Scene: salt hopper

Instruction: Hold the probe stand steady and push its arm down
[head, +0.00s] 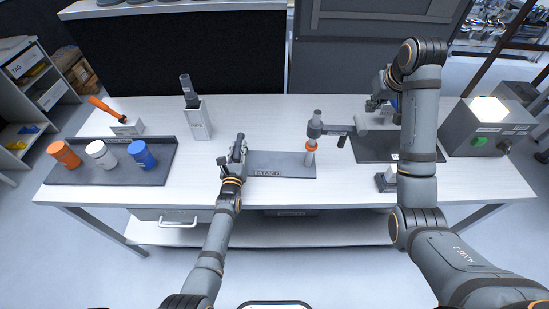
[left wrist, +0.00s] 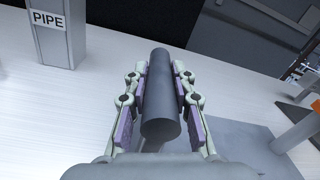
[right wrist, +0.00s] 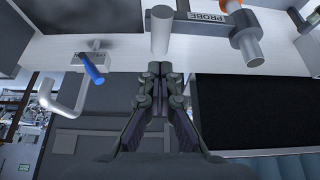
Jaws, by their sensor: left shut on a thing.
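The probe stand has a grey base plate (head: 290,160) marked STAND, and an upright post (head: 310,152) with an orange ring. Its arm (head: 338,130) reaches right from the post and looks roughly level; in the right wrist view it carries a PROBE label (right wrist: 208,22). My left gripper (head: 239,150) is shut on a dark grey cylinder (left wrist: 160,95) at the stand's left end, with one finger on each side. My right gripper (right wrist: 162,70) has its fingers together and empty. Its tips are near a light grey cylinder (right wrist: 160,32) at the arm's end; contact cannot be told.
A tray (head: 110,178) with orange, white and blue cups is at the left. A box marked PIPE (head: 197,120) stands behind my left gripper. A lamp box (head: 490,125) stands at the right edge.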

